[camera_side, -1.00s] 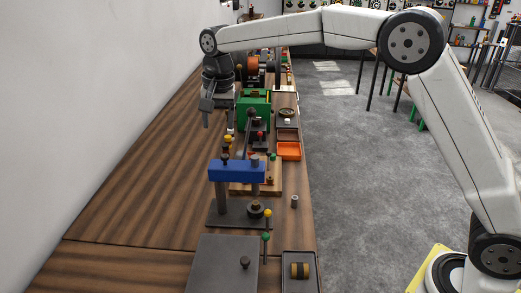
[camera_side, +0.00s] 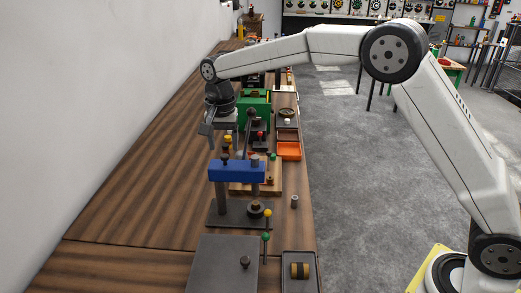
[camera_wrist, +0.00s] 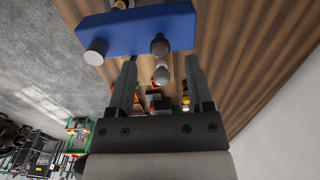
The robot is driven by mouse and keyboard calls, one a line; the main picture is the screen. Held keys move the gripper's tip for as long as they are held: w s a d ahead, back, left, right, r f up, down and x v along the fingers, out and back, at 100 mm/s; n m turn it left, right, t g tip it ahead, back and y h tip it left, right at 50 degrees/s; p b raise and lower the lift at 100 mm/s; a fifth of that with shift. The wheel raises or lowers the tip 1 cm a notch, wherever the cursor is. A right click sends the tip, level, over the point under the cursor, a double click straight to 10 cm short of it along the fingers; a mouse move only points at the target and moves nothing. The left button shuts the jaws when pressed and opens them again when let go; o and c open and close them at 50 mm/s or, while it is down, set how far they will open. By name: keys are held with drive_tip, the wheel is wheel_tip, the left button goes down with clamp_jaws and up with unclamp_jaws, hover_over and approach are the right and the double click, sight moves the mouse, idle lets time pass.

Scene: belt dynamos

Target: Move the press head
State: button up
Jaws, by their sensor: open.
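The blue press head (camera_side: 237,172) is a bar across the top of a small press, with a dark knob on top at its left and a grey cylinder at its right. It stands on a dark base plate (camera_side: 228,217). In the wrist view the blue press head (camera_wrist: 135,34) lies just beyond my fingertips. My gripper (camera_side: 207,143) hangs behind and above the press head's left end, apart from it. In the wrist view my gripper (camera_wrist: 162,65) is open, with a dark knob and a grey rounded tip showing between and beyond its fingers.
A green machine (camera_side: 253,107) and an orange tray (camera_side: 289,150) stand behind the press. In front are a grey plate (camera_side: 215,270) and a tray holding a brass-coloured roller (camera_side: 299,270). The bench's left side is bare wood along the wall.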

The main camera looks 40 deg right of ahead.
sight(237, 167)
drive_tip(key=shift+f, duration=1.45)
clamp_jaws()
idle(0.4)
